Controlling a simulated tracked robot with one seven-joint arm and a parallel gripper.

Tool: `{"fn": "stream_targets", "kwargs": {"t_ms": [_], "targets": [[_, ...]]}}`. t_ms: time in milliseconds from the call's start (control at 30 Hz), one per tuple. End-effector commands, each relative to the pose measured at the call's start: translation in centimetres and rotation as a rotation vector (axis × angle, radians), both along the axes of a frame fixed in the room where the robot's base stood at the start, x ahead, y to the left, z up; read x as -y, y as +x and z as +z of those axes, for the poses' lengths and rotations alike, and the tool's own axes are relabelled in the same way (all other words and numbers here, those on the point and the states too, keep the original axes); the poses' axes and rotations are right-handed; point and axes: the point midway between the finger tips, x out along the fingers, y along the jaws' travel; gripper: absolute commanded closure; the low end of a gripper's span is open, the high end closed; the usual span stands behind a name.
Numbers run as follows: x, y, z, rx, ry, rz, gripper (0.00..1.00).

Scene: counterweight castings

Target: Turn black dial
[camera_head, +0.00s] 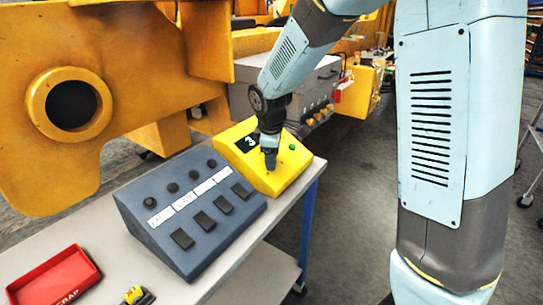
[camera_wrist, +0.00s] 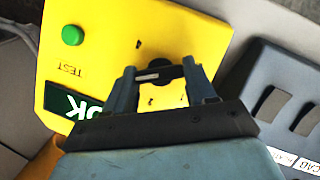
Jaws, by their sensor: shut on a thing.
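The yellow box (camera_head: 285,175) stands on the bench beside the grey-blue panel. My gripper (camera_wrist: 163,82) is shut on the dial from both sides. In the head view my gripper (camera_head: 270,160) points down onto the box and hides the dial.
The grey-blue panel (camera_head: 158,240) with several black knobs and square buttons stands left of the box. A red tray (camera_head: 55,278) and a small yellow-black item (camera_head: 137,295) lie on the bench (camera_head: 45,238). A large yellow casting (camera_head: 45,170) stands behind.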

Motion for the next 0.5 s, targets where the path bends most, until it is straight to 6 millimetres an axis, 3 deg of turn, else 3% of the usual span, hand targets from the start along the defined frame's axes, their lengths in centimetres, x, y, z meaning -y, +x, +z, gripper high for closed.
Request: {"fn": "stream_targets", "kwargs": {"t_ms": [500], "targets": [[0.28,0.62,0.24,-0.126,0.106,-0.305,0.75]]}}
